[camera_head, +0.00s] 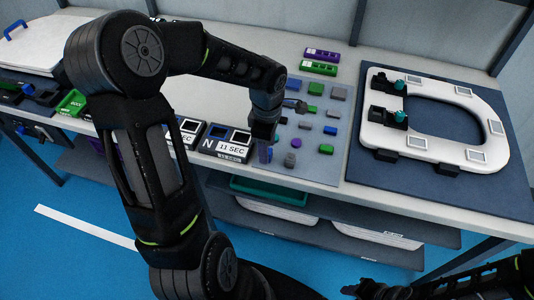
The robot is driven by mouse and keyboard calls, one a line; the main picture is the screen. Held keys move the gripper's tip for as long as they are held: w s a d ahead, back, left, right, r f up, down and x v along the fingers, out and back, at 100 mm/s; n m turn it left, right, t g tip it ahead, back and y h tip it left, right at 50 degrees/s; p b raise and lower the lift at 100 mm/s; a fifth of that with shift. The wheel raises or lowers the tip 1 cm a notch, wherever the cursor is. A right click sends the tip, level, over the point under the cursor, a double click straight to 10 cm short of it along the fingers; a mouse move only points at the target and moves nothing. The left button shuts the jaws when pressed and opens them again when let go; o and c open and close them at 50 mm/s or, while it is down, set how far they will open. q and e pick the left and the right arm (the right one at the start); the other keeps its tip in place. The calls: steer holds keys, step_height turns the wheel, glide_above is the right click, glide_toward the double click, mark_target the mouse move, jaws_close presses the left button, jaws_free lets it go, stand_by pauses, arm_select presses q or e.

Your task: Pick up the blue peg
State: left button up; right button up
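My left gripper (265,150) points down at the left edge of a grey peg board (318,170). A blue peg (263,155) shows right at its fingertips; I cannot tell whether the fingers hold it or are only beside it. Another blue peg (293,85) stands at the board's back left, and one more blue peg (330,130) stands toward its right side. Green, grey and purple pegs stand among them. My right gripper (362,290) is at the bottom edge, low and away from the table; its fingers are too dark to read.
A white toilet seat (470,105) with black fixtures lies on a dark blue mat (360,165) at right. A shelf (340,235) runs below.

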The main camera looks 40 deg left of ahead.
arm_select(q)
jaws_close()
stand_by(0.3)
steer(key=shift+r, duration=0.1)
step_height(320, 180, up, 10)
steer(key=b, duration=0.1)
stand_by(0.6)
stand_by(0.5)
